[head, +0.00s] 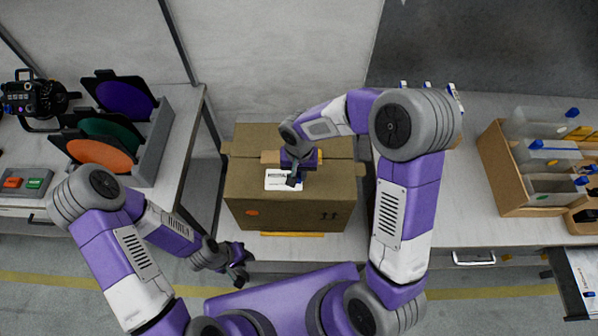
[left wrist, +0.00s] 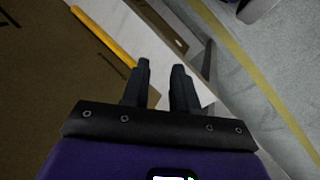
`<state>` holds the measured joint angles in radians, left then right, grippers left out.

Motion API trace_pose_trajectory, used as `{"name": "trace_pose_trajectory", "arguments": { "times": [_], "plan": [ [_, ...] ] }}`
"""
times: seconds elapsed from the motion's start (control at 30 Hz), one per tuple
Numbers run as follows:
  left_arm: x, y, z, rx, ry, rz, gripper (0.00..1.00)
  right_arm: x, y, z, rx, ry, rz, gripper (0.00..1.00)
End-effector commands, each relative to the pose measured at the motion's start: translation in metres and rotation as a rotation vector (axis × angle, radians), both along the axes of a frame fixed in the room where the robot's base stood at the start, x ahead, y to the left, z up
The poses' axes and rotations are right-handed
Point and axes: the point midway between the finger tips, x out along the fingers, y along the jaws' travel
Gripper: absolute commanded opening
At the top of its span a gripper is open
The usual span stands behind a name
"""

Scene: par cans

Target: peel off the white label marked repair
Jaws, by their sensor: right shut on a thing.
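Dark print shows along the label's upper edge, too small to read in full. My right gripper (head: 292,182) is over the label's right part and is shut on it; its fingers hide that part. I cannot tell whether any of the label is lifted. My left gripper (head: 238,276) is apart from the box, low and to its front left. In the left wrist view its two fingers (left wrist: 160,82) stand apart with nothing between them.
The left bench (head: 188,130) holds colored filter discs (head: 124,100), a black lamp (head: 38,97) and a button box (head: 24,182). A yellow bar (head: 292,234) runs along the box's front.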

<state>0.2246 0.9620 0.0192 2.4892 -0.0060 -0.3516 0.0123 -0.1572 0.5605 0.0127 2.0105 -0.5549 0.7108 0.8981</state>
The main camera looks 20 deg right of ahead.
Motion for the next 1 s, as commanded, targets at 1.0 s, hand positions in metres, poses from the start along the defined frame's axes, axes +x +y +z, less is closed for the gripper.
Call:
{"name": "trace_pose_trajectory", "arguments": {
  "times": [1.0],
  "plan": [
    [0.206, -0.009, 0.207, 0.344, -0.196, -0.529, 0.00, 0.000, 0.000, 0.000, 0.001, -0.001, 0.000, 0.00]
  ]
}}
